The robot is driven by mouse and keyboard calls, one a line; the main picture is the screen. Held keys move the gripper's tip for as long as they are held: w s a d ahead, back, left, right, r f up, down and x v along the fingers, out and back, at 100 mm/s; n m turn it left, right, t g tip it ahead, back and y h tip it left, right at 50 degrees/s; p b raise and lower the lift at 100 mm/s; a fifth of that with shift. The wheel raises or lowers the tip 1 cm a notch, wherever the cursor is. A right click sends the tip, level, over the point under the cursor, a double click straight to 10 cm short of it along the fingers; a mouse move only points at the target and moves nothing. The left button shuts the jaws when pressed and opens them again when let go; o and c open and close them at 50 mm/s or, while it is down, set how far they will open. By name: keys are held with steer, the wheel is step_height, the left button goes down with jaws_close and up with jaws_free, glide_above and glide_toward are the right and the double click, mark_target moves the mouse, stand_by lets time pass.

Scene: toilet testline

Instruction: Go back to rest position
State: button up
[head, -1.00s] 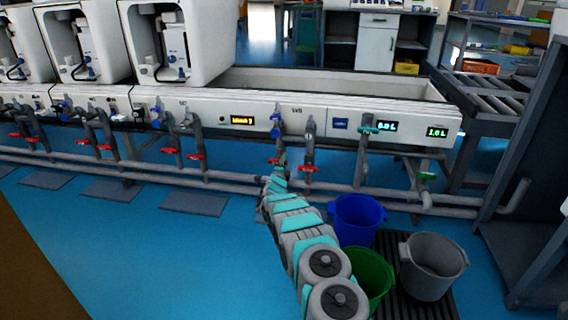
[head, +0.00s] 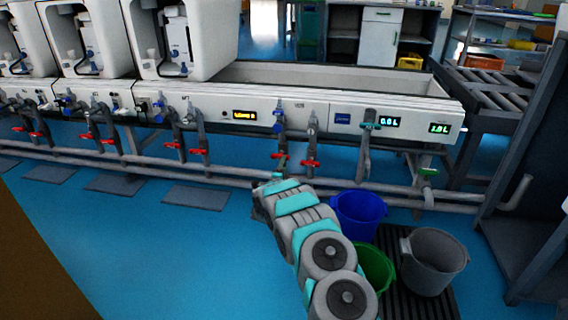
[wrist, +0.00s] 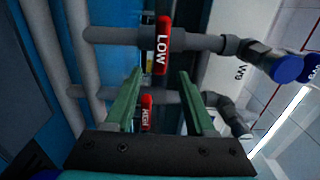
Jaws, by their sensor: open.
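My gripper (wrist: 160,78) is open and empty in the wrist view, its two green fingers apart. Beyond them is a red valve handle marked LOW (wrist: 162,45). A second red handle (wrist: 147,112) shows between the fingers, farther off. Neither looks gripped. In the head view my grey and teal arm reaches from the lower right toward the bench, with its end in front of the lower pipes and below two red valve handles (head: 280,156) (head: 309,164). The fingers cannot be made out there.
A white test bench (head: 250,117) with pipes and several red valves runs across. A blue bucket (head: 358,214), a green bucket (head: 374,268) and a grey bucket (head: 432,261) stand right of my arm. A dark rack (head: 530,180) is at far right.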

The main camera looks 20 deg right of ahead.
steer(key=shift+s+a+f, duration=0.1)
steer(key=shift+s+a, duration=0.1)
steer(key=shift+s, duration=0.15)
stand_by(0.3)
steer(key=s+a+r+n+g+y+p, duration=0.25)
steer(key=a+r+n+y, duration=0.35)
steer(key=r, duration=0.5)
steer(key=s+a+r+n+g+y+p, duration=0.1)
steer(key=s+a+r+n+g, duration=0.15)
steer(key=s+a+r, duration=0.35)
steer(key=s+a+r+n+g+y+p, duration=0.1)
steer(key=s+a+r+n+p, duration=0.2)
steer(key=s, duration=0.5)
steer(key=s+a+r+n+g+p, duration=0.1)
steer(key=s+a+r+n+g, duration=0.1)
steer(key=s, duration=1.5)
steer(key=s+a+r+n+g+y+p, duration=0.1)
steer(key=s+a+r+n+g, duration=0.2)
steer(key=s, duration=1.5)
steer(key=s+a+r+n+g+y+p, duration=0.1)
steer(key=s+a+r+n+g, duration=0.2)
steer(key=s+n, duration=0.5)
steer(key=s+a+g, duration=0.1)
steer(key=s+g, duration=0.1)
steer(key=s, duration=0.8)
steer(key=shift+s+a+g+p, duration=0.25)
steer(key=shift+a+g+p, duration=0.05)
steer(key=shift+a+g, duration=0.1)
steer(key=shift+d, duration=0.1)
